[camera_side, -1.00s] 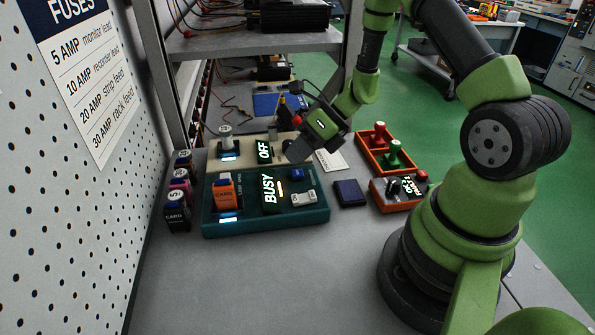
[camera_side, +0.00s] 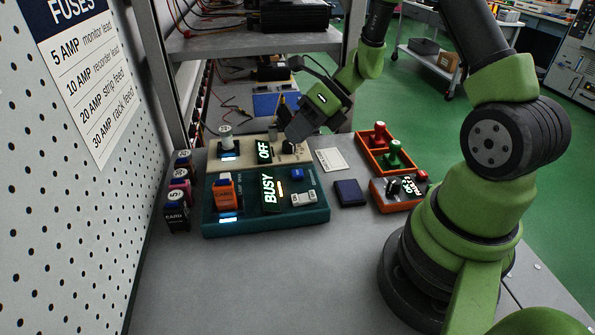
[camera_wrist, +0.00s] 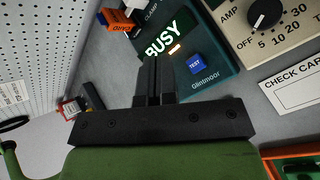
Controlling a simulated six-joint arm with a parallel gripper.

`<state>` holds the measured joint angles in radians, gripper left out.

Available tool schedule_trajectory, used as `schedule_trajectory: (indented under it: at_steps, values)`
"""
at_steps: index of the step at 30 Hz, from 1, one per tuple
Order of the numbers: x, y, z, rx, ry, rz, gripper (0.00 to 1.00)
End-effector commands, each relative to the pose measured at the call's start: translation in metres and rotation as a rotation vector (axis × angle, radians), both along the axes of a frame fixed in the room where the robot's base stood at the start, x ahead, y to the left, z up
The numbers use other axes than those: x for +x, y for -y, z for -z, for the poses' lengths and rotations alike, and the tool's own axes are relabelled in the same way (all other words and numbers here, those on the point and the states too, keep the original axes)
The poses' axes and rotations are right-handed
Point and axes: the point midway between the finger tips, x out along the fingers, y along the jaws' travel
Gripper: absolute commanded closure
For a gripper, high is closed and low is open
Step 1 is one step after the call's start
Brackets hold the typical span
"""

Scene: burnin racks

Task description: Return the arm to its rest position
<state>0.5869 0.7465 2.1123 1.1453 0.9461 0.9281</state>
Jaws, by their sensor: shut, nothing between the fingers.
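My gripper (camera_side: 292,135) is shut and empty, above the back of the bench in the side view, over the right end of the cream unit. In the wrist view its fingers (camera_wrist: 154,75) are together with nothing between them. The teal unit (camera_side: 285,220) shows a lit BUSY display and holds an orange module (camera_side: 224,190). The cream unit (camera_side: 243,146) behind it shows OFF, has a dial (camera_side: 288,148) and holds a white-topped module (camera_side: 226,138).
Several card modules (camera_side: 177,215) stand by the pegboard (camera_side: 60,200). A dark blue pad (camera_side: 349,193), a check card (camera_side: 331,160), an orange tray (camera_side: 372,157) with red and green handles, and an orange switch box (camera_side: 385,204) lie right. The front bench (camera_side: 250,285) is clear.

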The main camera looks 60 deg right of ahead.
Motion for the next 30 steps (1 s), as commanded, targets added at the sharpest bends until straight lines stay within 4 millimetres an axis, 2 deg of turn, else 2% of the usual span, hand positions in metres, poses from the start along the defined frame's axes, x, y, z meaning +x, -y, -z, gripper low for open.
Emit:
schedule_trajectory:
  at_steps: [7,11,14,18,21,26,30]
  values:
    - [0.000,-0.003,-0.006,-0.021,0.020,-0.034,1.00]
    - [-0.004,-0.018,-0.033,-0.128,0.122,-0.214,1.00]
    - [-0.014,-0.037,-0.066,-0.276,0.256,-0.459,1.00]
    - [-0.040,-0.063,-0.108,-0.514,0.462,-0.838,1.00]
    - [-0.062,-0.077,-0.132,-0.690,0.603,-1.098,1.00]
    - [-0.100,-0.090,-0.162,-0.991,0.812,-1.497,1.00]
    - [-0.130,-0.092,-0.179,-1.256,0.952,-1.798,1.00]
